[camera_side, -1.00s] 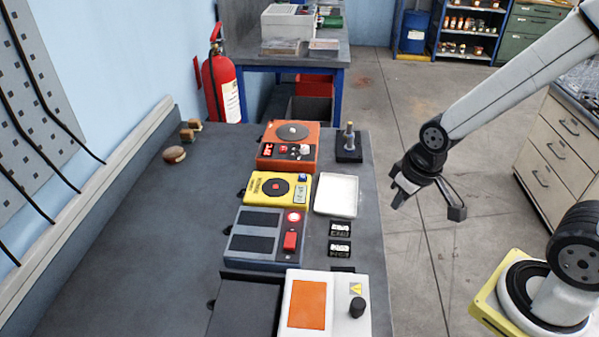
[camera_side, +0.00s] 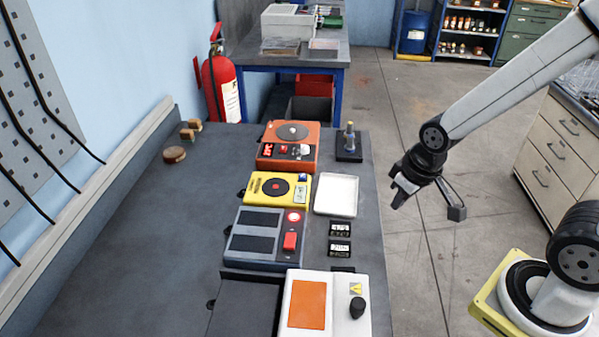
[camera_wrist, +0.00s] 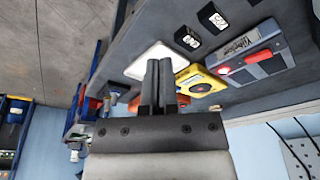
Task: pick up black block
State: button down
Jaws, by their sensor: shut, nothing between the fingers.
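Two small black blocks with white markings lie on the grey bench near its right edge, a nearer one (camera_side: 340,249) and a farther one (camera_side: 340,229). A third dark piece (camera_side: 342,269) is partly hidden behind the white device. In the wrist view two black blocks, one (camera_wrist: 187,38) beside the white tray and another (camera_wrist: 213,17), lie beyond my fingers. My gripper (camera_side: 396,197) hangs off the bench's right side, apart from the blocks. Its fingers (camera_wrist: 163,62) are together and empty.
The white tray (camera_side: 337,195) and a black stand (camera_side: 348,147) sit along the bench's right edge. Orange (camera_side: 270,147), yellow (camera_side: 258,189), blue-grey (camera_side: 240,262) and white (camera_side: 340,322) devices form a row.

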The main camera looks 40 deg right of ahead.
dwell(0.3)
jog(key=c, duration=0.5)
grip_release()
jog(key=w+d+f+n+t, duration=0.1)
jog(key=w+f, duration=0.1)
jog(key=w+d+f+n+t, duration=0.1)
jog(key=w+d+f+n, duration=0.1)
jog(key=w+d+f+n+t, duration=0.1)
jog(key=w+d+f+t, duration=0.1)
jog(key=shift+w+d+f+n+y, duration=0.2)
jog(key=shift+w+f+n+y, duration=0.1)
jog(key=shift+w, duration=0.05)
jog(key=shift+w+a+f+n+t+y, duration=0.1)
jog(key=shift+a+f+n+t+y, duration=0.2)
jog(key=shift+f+n+y, duration=0.25)
jog(key=shift+w+a+f+n+t+y, duration=0.1)
jog(key=shift+a+f+n+t+y, duration=0.05)
jog(key=shift+f+n+t+y, duration=0.4)
jog(key=a+y, duration=0.1)
jog(key=s+f+n+y, duration=0.1)
jog(key=y, duration=0.1)
jog(key=a+t+y, duration=0.1)
jog(key=shift+s+a+f+n+y, duration=0.3)
jog(key=shift+s, duration=0.1)
jog(key=shift+s+a+r+t+y, duration=0.25)
jog(key=shift+s+a+y, duration=0.35)
jog(key=shift+y, duration=0.4)
